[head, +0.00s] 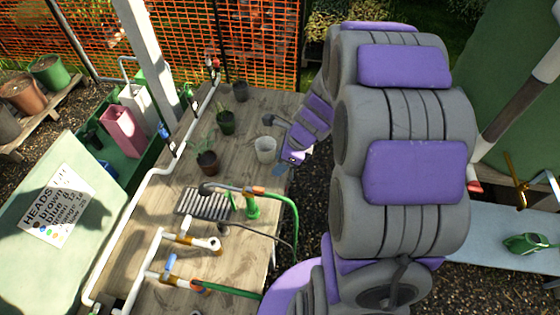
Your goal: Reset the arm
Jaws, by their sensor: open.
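My gripper (281,147) is at the end of my grey and purple arm, over the right edge of the wooden table (190,105). Its jaws look open, with a dark tip above and a bluish tip below. A white cup (265,150) stands on the table just left of the jaws; I cannot tell whether they touch it. Nothing shows held between the jaws. My arm's large links fill the middle right and hide what lies behind them.
Potted plants (207,162), a grey ribbed tray (202,203), a green hose (294,215) and white pipes (140,262) crowd the table. A sign reading HEADS (58,205) is at left. An orange mesh fence (200,35) stands behind. A bluish bench (495,262) is at right.

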